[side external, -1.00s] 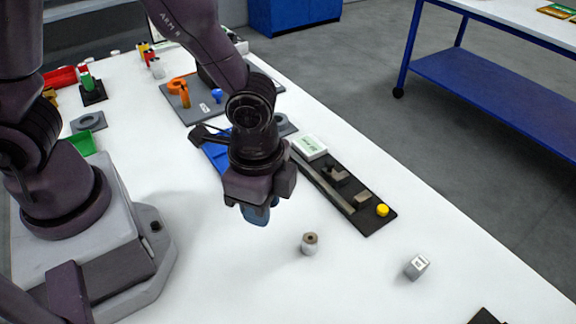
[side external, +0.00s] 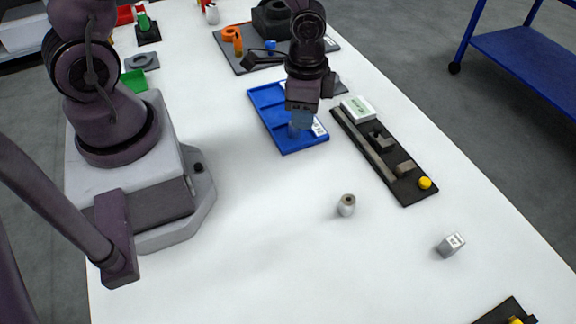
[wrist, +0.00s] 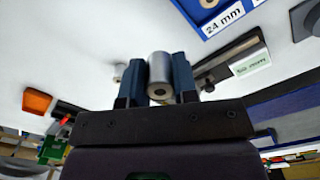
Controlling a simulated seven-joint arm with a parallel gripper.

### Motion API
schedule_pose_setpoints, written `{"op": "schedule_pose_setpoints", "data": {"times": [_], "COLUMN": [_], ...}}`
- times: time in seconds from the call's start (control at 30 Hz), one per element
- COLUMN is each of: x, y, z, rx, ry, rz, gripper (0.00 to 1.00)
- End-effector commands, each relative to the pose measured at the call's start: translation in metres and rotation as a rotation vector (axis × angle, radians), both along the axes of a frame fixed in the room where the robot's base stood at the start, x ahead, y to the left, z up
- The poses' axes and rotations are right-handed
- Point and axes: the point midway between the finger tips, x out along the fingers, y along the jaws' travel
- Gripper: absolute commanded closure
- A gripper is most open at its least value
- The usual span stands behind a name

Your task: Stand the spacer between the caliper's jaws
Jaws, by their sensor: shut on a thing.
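My gripper (side external: 302,118) is above the front right part of the blue tray in the side view. In the wrist view its blue fingers (wrist: 157,82) are shut on a grey cylindrical spacer (wrist: 160,68) with a dark hole in its end. The spacer cannot be made out clearly in the side view. The caliper (side external: 362,146) lies on the table to the right of my gripper, a long dark plate with upright jaws (side external: 392,152), a white display box (side external: 358,108) and a yellow knob (side external: 425,183). Part of the caliper also shows in the wrist view (wrist: 226,62).
The blue tray (side external: 289,146) has compartments and white labels; one reads 24 mm in the wrist view. A small grey cylinder (side external: 346,206) and a numbered grey block (side external: 451,246) stand in front. A grey board (side external: 240,62) with orange parts is behind.

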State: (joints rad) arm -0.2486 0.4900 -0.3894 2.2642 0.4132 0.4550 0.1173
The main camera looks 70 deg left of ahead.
Motion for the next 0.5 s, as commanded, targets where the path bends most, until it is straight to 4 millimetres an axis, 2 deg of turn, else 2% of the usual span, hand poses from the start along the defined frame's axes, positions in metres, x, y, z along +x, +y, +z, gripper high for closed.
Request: {"op": "schedule_pose_setpoints", "data": {"times": [0.1,0.3,0.4,0.5], "x": [-0.015,-0.026,-0.024,-0.023], "y": [-0.019,-0.046,-0.049,-0.050], "z": [-0.017,-0.028,-0.031,-0.044], "rx": [-0.004,-0.004,-0.002,-0.002], "ry": [0.003,-0.003,-0.003,0.000], "rz": [-0.304,-0.732,-0.828,-0.854], "gripper": [0.96,0.96,0.96,0.96]}}
